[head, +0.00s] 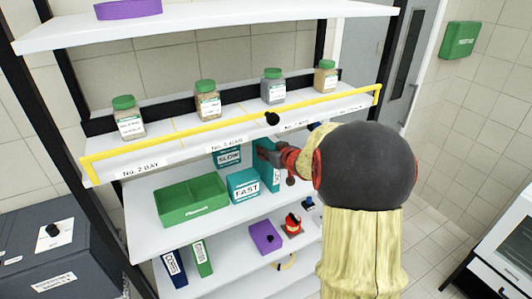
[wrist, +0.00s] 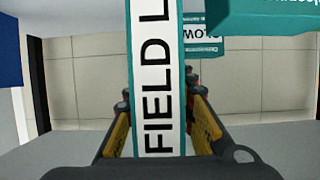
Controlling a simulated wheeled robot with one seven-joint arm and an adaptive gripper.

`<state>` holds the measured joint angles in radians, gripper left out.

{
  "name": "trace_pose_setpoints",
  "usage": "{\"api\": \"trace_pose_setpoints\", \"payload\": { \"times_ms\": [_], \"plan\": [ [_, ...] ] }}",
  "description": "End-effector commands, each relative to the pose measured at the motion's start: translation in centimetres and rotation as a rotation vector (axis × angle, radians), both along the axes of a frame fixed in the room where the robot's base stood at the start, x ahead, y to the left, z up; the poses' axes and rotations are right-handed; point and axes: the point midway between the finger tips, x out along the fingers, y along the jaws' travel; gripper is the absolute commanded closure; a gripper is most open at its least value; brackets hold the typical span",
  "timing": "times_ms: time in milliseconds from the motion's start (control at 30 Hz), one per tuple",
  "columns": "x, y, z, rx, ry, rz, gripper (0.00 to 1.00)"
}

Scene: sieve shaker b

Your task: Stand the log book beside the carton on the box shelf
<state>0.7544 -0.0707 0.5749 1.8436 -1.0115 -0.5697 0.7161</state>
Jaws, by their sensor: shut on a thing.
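The log book (head: 266,168) is teal and upright on the right of the box shelf (head: 165,237). In the wrist view its spine (wrist: 155,50) carries a white label reading "FIELD L". My gripper (head: 281,157) is shut on it, with yellow pads on both sides. The teal FAST carton (head: 243,185) stands just left of the book, and the SLOW carton (head: 229,156) is behind FAST. In the wrist view, SLOW (wrist: 204,38) appears upside down. I cannot tell whether the book's bottom touches the shelf; my arm covers part of that area.
A green bin (head: 192,201) fills the shelf's left part. Above is a shelf with several jars and a yellow rail (head: 230,118). The shelf below holds a blue book (head: 174,268), a green book (head: 202,258) and a purple box (head: 265,237).

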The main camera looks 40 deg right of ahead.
Motion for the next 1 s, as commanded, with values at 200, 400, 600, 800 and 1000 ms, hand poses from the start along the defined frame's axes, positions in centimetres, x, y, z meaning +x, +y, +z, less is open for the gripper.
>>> {"api": "trace_pose_setpoints", "payload": {
  "times_ms": [200,400,600,800,1000],
  "plan": [
    [0.09,-0.09,-0.09,-0.005,-0.006,0.0,1.0],
    [0.06,-0.09,-0.42,-0.004,-0.005,0.0,1.0],
    [0.01,-0.05,-0.61,-0.003,-0.002,0.0,0.65],
    [0.02,-0.05,-0.6,-0.003,-0.002,0.0,0.57],
    [0.02,-0.04,-0.58,-0.003,-0.002,0.0,0.57]
  ]
}}
